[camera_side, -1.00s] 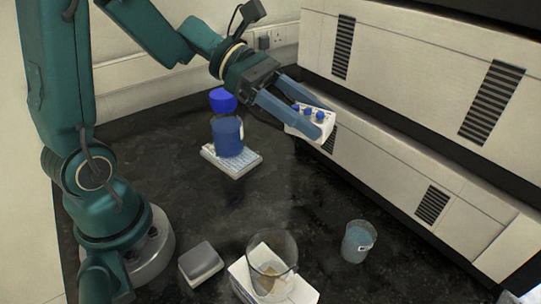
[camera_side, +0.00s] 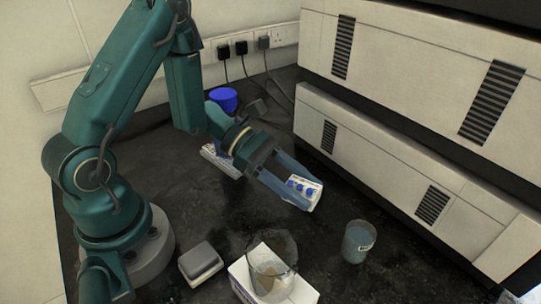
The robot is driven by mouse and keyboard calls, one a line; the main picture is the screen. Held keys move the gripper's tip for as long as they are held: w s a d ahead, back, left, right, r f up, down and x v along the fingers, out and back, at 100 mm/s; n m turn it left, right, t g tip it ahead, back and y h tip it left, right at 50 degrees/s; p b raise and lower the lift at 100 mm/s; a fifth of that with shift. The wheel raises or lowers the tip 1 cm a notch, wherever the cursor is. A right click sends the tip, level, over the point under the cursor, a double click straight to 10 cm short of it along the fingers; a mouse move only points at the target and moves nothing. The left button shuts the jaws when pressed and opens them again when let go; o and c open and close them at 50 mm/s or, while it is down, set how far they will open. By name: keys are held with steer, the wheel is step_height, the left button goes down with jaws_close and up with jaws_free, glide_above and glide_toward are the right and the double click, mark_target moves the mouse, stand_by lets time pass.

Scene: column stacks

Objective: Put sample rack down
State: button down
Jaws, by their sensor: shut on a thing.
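The sample rack (camera_side: 315,187) is a small white block with several blue caps on its top. My gripper (camera_side: 305,191) is shut on it, one blue finger on each side. The rack is low over the dark bench, in front of the lower white cabinet unit. Whether its underside touches the bench cannot be told from this view.
A beaker of bluish liquid (camera_side: 358,242) stands in front of the rack. An empty glass beaker (camera_side: 272,262) stands on a white box (camera_side: 243,280). A grey block (camera_side: 200,262) lies left of it. The blue-capped bottle (camera_side: 223,97) is mostly hidden behind my arm. White cabinet units (camera_side: 385,165) line the right.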

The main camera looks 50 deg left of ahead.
mark_target(298, 214)
steer(key=shift+f, duration=2.3)
steer(key=shift+f, duration=0.1)
steer(key=shift+c, duration=1.4)
jaws_free()
